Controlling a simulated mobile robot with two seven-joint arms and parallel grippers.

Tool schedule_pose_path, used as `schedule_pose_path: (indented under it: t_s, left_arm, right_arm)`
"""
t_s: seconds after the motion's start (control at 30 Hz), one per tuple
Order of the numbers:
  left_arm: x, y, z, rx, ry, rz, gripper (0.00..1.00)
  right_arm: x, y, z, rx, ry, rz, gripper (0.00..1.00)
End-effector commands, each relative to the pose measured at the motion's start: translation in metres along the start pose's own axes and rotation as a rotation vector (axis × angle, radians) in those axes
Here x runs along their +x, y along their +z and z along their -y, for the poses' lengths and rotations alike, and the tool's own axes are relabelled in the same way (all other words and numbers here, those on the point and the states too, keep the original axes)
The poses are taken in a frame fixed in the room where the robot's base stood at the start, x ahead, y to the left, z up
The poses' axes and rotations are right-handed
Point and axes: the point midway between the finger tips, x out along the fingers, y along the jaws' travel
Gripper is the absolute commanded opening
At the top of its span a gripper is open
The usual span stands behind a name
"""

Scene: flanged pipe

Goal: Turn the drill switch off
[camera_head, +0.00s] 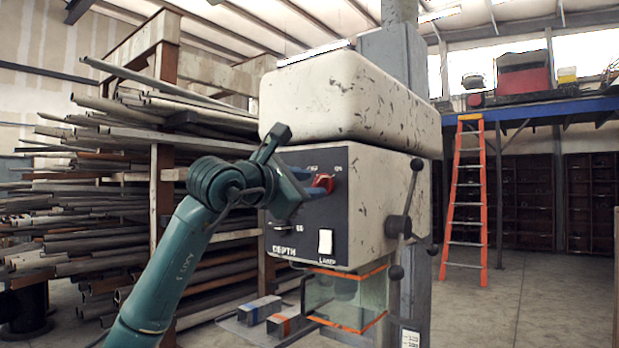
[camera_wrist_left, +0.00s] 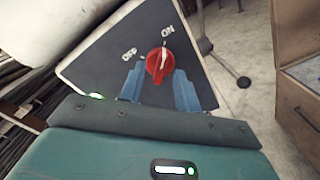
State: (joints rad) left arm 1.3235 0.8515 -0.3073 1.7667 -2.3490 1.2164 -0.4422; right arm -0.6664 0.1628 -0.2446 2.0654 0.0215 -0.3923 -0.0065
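The drill's red rotary switch (camera_head: 324,181) is on the dark front panel (camera_head: 335,225) of the pale, scuffed drill head. In the left wrist view the red switch (camera_wrist_left: 160,63) has a white pointer line aimed up toward the ON label (camera_wrist_left: 167,31). The OFF label (camera_wrist_left: 129,54) is to its left. My left gripper (camera_head: 307,184) is at the panel, right by the switch. In the left wrist view its two blue fingers (camera_wrist_left: 159,78) are apart, one on each side of the switch's lower part. I cannot tell whether they touch it. My right gripper is out of view.
A three-armed feed handle (camera_head: 400,226) sticks out on the drill's right side. A white lamp switch (camera_head: 325,242) and a clear guard (camera_head: 345,299) are below. Pipe racks (camera_head: 75,200) fill the left. An orange ladder (camera_head: 466,200) stands at right, with open floor around it.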

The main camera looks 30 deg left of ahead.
Motion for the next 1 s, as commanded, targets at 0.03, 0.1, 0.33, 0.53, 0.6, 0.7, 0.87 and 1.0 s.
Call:
schedule_pose_path:
  t_s: [0.03,0.1,0.33,0.53,0.6,0.7,0.87,1.0]
  left_arm:
    - [0.0042,0.0004,-0.0003,0.0,-0.001,-0.001,0.33]
    - [0.0074,0.0002,0.0003,0.0,-0.001,0.0,0.33]
    - [0.0094,-0.0004,0.0008,0.0,-0.001,0.0,0.33]
    - [0.0091,-0.0004,0.0007,0.0,-0.001,0.0,0.22]
    - [0.009,-0.0003,0.0007,0.0,-0.001,0.0,0.16]
    - [0.0089,-0.0003,0.0006,0.0,-0.001,0.0,0.08]
    - [0.0089,-0.0003,0.0006,0.0,-0.001,0.0,0.0]
    - [0.0088,-0.0003,0.0007,0.0,-0.001,0.0,0.0]
  right_arm:
    - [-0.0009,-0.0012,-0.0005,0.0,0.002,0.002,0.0]
    - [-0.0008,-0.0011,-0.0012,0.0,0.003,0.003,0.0]
    - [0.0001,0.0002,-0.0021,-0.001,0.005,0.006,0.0]
    - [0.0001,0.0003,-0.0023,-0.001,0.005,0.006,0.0]
    - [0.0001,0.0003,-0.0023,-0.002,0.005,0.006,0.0]
    - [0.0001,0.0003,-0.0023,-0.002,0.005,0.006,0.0]
    - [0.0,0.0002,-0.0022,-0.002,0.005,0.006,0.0]
    - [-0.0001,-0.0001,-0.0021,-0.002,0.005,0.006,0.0]
